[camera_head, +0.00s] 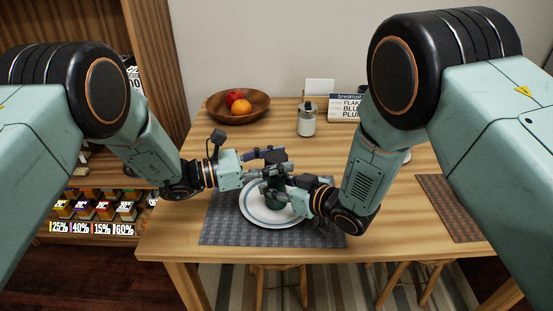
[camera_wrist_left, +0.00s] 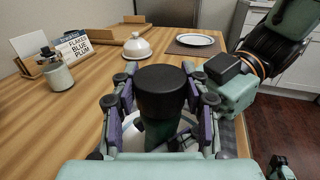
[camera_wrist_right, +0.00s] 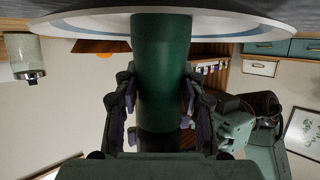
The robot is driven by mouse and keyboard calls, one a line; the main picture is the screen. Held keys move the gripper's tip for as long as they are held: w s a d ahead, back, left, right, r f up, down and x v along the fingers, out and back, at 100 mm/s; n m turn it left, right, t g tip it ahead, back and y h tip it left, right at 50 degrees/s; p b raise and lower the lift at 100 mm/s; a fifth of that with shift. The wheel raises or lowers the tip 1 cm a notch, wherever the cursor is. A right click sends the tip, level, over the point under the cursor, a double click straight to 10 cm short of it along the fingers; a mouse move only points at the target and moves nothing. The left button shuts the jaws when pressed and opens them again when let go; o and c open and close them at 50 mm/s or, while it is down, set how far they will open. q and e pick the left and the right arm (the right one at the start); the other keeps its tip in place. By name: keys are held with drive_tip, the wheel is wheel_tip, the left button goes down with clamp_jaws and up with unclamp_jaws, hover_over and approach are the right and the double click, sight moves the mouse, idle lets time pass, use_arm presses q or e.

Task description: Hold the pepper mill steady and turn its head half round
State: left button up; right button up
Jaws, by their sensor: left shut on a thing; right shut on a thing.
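The pepper mill (camera_head: 274,201) stands upright on a white plate with a blue ring (camera_head: 257,216); it is mostly hidden by my grippers in the head view. In the left wrist view its black head (camera_wrist_left: 162,88) sits between the fingers of my left gripper (camera_head: 277,163), which is shut on it. In the right wrist view, which is upside down, its dark green body (camera_wrist_right: 161,70) sits between the fingers of my right gripper (camera_head: 278,188), which is shut on it just below the left one.
The plate lies on a grey placemat (camera_head: 226,232). A brown placemat (camera_head: 452,205) lies at right. A shelf (camera_head: 84,190) with small boxes stands at left.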

sight(276, 156)
use_arm(q)
drive_tip(key=shift+d+m+g+h, duration=0.1)
drive_tip(key=shift+m+g+h, duration=0.1)
drive_tip(key=shift+m+g, duration=1.15)
drive_tip(key=shift+m+g+h, duration=0.2)
drive_tip(key=shift+m+g, duration=0.55)
drive_tip(key=shift+g, duration=1.1)
drive_tip(key=shift+w+m+g, duration=0.15)
drive_tip(key=shift+m+g, duration=0.55)
drive_tip(key=shift+g, duration=0.4)
drive_tip(key=shift+m+g+y, duration=0.3)
drive_tip(key=shift+g, duration=0.2)
drive_tip(key=o, duration=1.2)
drive_tip(key=shift+s, duration=0.2)
wheel_tip(276, 156, up, 10)
drive_tip(key=shift+r, duration=0.1)
